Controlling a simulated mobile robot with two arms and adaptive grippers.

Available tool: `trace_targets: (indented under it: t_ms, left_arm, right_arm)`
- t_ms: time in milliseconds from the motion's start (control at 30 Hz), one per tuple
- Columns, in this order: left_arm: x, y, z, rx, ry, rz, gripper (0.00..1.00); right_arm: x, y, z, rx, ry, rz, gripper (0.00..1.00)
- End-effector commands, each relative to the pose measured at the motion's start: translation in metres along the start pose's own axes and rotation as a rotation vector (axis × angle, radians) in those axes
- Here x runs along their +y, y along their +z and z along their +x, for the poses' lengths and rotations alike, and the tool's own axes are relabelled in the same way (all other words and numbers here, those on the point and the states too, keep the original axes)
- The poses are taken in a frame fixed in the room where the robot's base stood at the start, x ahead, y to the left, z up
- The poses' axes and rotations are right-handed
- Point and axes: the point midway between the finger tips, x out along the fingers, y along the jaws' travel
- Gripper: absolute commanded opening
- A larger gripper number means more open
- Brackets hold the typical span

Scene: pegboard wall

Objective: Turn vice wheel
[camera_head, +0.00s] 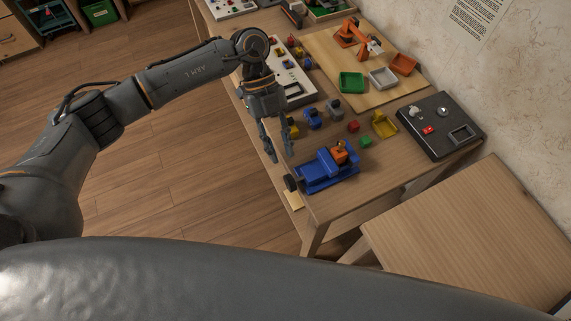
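A blue vice (325,173) lies on the near part of the workbench, with an orange piece (339,154) on it. Its dark wheel (290,183) is at the vice's left end, at the bench's left edge. My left gripper (277,146) hangs from above, fingers pointing down, above and to the left of the vice. Its fingers are apart with nothing visible between them. It looks clear of the wheel, though the exact height is hard to tell. My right gripper is not in view.
Small blue, grey and yellow parts, a red cube (353,126) and a green cube (365,141) sit behind the vice. Bare floor (190,180) lies left of the bench.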

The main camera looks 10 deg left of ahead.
Motion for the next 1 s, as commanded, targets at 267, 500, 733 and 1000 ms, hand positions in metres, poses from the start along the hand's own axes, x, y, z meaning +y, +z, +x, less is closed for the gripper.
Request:
trace_targets:
  t_ms: [267,500,733,1000]
  left_arm:
    - [0.000,0.000,-0.037,-0.001,0.000,0.000,0.25]
    - [0.000,0.000,-0.040,0.000,0.001,0.000,0.25]
    - [-0.007,-0.006,-0.034,0.027,-0.030,0.022,0.25]
    - [-0.097,-0.101,-0.009,0.363,-0.540,0.245,0.25]
  right_arm:
    - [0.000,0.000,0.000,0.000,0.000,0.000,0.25]
    - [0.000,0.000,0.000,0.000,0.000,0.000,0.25]
    - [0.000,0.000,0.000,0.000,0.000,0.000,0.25]
    - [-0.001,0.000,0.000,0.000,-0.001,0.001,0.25]
